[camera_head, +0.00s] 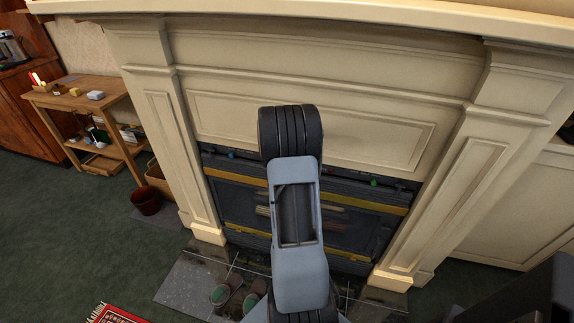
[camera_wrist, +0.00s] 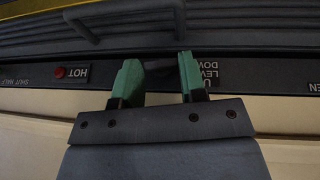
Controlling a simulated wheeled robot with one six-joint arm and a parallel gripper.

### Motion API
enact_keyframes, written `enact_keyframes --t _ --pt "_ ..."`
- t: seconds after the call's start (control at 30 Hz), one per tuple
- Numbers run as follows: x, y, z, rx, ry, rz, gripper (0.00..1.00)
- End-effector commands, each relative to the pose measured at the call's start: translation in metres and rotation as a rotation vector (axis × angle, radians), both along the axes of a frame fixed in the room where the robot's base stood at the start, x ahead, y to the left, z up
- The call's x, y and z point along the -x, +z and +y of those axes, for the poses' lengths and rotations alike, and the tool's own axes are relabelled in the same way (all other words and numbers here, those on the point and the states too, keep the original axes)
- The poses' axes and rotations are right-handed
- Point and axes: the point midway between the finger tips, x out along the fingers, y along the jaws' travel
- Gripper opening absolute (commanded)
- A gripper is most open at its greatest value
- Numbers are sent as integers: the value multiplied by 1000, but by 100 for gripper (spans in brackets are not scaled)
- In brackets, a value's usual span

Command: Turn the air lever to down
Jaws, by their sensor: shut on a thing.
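My gripper (camera_wrist: 158,72) shows in the wrist view as two green fingers against the dark stove strip. It is shut on a dark piece between the fingers, the air lever (camera_wrist: 161,73). Most of the lever is hidden by the fingers, and I cannot tell its angle. A label with "LEVE" and "DOW" legible (camera_wrist: 208,73) sits against the right finger, partly covered. In the head view the stove (camera_head: 345,225) fills the fireplace opening, and my arm hides the gripper and lever there.
A red knob (camera_wrist: 60,72) by a "HOT" label (camera_wrist: 77,72) is left of the fingers. A green knob (camera_head: 374,182) is on the stove's upper right. The cream mantel (camera_head: 350,125) surrounds the stove.

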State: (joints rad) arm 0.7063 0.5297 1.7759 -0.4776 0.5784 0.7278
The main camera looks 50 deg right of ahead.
Motion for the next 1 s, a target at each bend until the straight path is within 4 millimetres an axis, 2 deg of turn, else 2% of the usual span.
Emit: enact_keyframes --t 0.13,0.33,0.7,0.73,1.0 --pt "-3 -9 1 35 5 72 15" --pt "-4 -6 2 103 1 203 14" --pt "-4 -2 0 119 -1 233 14" --pt "-3 -2 0 119 -1 233 39" --pt "-3 -2 0 118 -1 233 64"
